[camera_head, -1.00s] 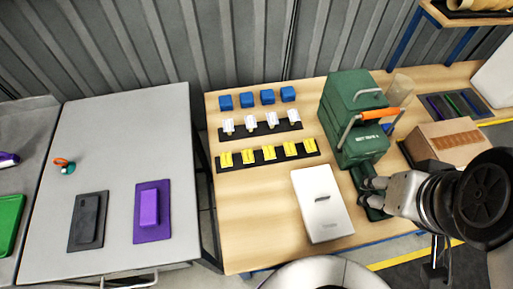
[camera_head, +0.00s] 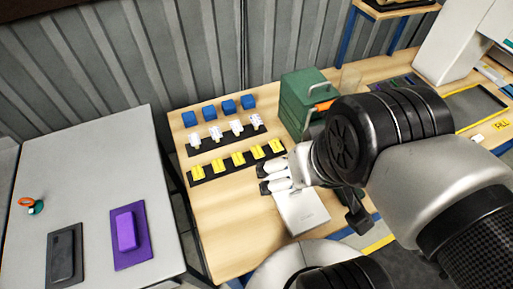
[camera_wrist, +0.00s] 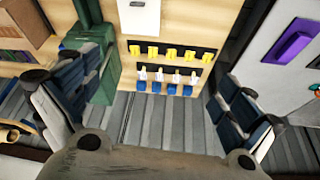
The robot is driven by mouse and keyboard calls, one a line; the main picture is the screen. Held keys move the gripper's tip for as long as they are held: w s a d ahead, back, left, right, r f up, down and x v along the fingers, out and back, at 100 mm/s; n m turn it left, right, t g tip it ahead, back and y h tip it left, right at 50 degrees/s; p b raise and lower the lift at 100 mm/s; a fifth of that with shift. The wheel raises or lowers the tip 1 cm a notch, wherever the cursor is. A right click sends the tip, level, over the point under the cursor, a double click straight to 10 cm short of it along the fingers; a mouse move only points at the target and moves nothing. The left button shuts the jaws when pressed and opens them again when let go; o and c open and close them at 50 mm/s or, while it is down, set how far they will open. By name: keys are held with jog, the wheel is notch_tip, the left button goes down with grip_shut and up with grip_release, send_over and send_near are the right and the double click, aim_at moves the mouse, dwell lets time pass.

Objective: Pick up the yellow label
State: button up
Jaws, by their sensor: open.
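Several yellow labels (camera_head: 239,159) stand in a row on a black strip (camera_head: 209,179) on the wooden table. In the wrist view the yellow labels (camera_wrist: 169,53) sit at the upper middle, between my two fingers. My gripper (camera_head: 264,179) is open and empty, just right of and in front of the right end of the row in the head view. It also shows in the wrist view (camera_wrist: 150,105), fingers wide apart. No label is between its pads. My arm hides part of the table's right side.
White pieces (camera_head: 215,133) on another black strip and blue blocks (camera_head: 228,106) stand behind the labels. A green toolbox (camera_head: 299,95) stands to the right. A grey table (camera_head: 90,180) holds a purple block (camera_head: 126,230).

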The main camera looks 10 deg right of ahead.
jog(key=shift+w+r, duration=0.15)
jog(key=shift+w, duration=0.25)
jog(key=shift+c, duration=1.4)
jog(key=shift+g, duration=0.6)
jog(key=w, duration=0.7)
jog(key=shift+w+r, duration=0.1)
jog(key=shift+r, duration=0.15)
jog(key=c, duration=0.4)
jog(key=shift+n+g, duration=0.5)
jog(key=shift+g, duration=0.1)
jog(key=w+f, duration=0.1)
jog(key=w, duration=0.2)
jog(key=w+f, duration=0.1)
jog(key=w, duration=0.2)
jog(key=w+f, duration=0.1)
jog(key=w, duration=0.2)
jog(key=shift+p, duration=0.35)
jog(key=c, duration=0.4)
jog(key=shift+o, duration=0.2)
jog(key=g+b, duration=0.2)
jog(key=b, duration=0.1)
send_over(260, 153)
jog(key=s, duration=0.2)
jog(key=shift+n, duration=0.4)
jog(key=f, duration=2.8)
jog(key=shift+w+a+f, duration=0.1)
jog(key=shift+w+f, duration=0.15)
jog(key=shift+f, duration=0.15)
jog(key=shift+f+b, duration=0.8)
jog(key=shift+f, duration=1.8)
